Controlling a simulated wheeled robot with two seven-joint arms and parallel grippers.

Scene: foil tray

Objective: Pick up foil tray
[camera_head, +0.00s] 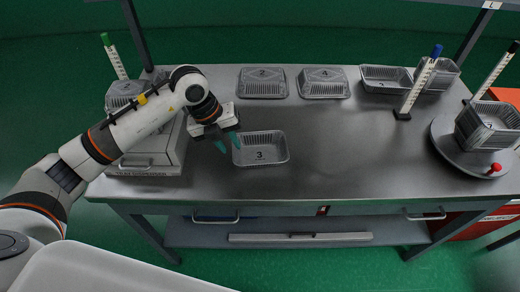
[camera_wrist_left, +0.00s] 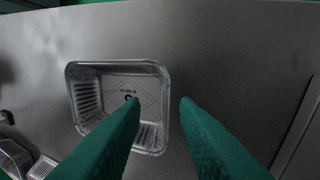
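An open foil tray (camera_head: 272,143) marked 3 stands upright on the metal table. My left gripper (camera_head: 228,143) is at its left side, with teal fingers parted near the left rim. In the left wrist view the tray (camera_wrist_left: 112,66) lies beyond the fingertips, and its right wall shows between the fingers of the open gripper (camera_wrist_left: 160,106). The left finger covers part of the tray's floor and number. I cannot tell whether the fingers touch the rim. My right gripper is not in view.
Foil trays marked 2 (camera_head: 262,82) and 4 (camera_head: 323,83) lie upside down at the back. Another open tray (camera_head: 386,78) is near a marked post (camera_head: 420,82). Stacked trays (camera_head: 487,126) stand on a round plate at right. The table's middle right is clear.

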